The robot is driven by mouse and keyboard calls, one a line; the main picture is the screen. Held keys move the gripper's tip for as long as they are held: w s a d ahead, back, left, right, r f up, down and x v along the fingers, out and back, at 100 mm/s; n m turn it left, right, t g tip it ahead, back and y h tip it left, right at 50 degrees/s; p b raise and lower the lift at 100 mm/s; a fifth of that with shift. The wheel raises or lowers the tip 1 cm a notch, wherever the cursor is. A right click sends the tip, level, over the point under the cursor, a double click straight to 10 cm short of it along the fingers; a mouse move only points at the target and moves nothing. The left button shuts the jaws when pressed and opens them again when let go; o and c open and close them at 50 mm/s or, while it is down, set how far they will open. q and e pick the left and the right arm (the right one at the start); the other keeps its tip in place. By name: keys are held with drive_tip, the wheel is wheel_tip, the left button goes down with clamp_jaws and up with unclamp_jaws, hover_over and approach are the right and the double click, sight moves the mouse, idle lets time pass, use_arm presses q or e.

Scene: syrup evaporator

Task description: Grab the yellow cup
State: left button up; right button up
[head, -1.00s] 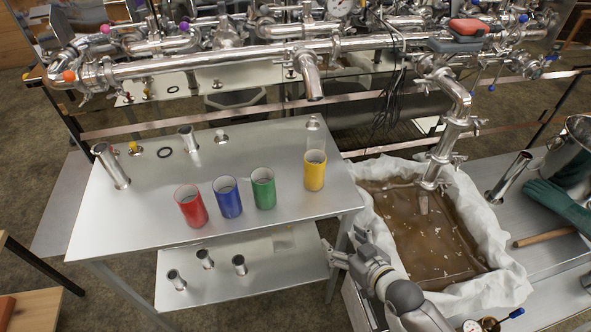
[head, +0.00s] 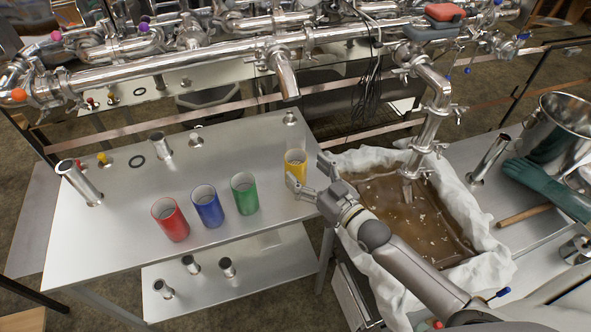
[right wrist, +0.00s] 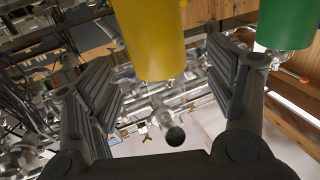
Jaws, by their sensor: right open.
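The yellow cup (head: 295,163) stands upright on the metal table (head: 120,215), near its right edge. My right gripper (head: 307,177) is open at the near right side of the cup, and its fingers hide the cup's lower part in the head view. In the right wrist view the yellow cup (right wrist: 150,38) shows large at the top, and the open right gripper (right wrist: 165,90) has one finger to each side of it in the picture. I cannot tell whether a finger touches the cup. My left gripper is not in view.
A green cup (head: 244,193), a blue cup (head: 207,206) and a red cup (head: 170,219) stand in a row left of the yellow one. The green cup (right wrist: 285,25) also shows at the wrist view's right. A cloth-lined basin (head: 470,215) of brown liquid lies to the right. Steel pipes (head: 200,64) run behind.

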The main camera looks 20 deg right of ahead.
sight(303, 165)
drive_tip(key=shift+w+a+r+p, duration=0.15)
drive_tip(key=shift+w+r+p, duration=0.15)
drive_tip(key=shift+w, duration=0.25)
drive_tip(key=p+x, duration=0.1)
drive_tip(key=x, duration=0.2)
drive_tip(key=shift+w, duration=0.15)
drive_tip(key=shift+w+a+f, duration=0.1)
drive_tip(key=shift+w+a, duration=0.1)
drive_tip(key=shift+w, duration=0.25)
drive_tip(key=c, duration=1.4)
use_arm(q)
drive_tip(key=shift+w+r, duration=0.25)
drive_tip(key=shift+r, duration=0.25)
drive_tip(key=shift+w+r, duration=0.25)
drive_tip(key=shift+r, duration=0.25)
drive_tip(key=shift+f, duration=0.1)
use_arm(e)
drive_tip(key=shift+r, duration=0.3)
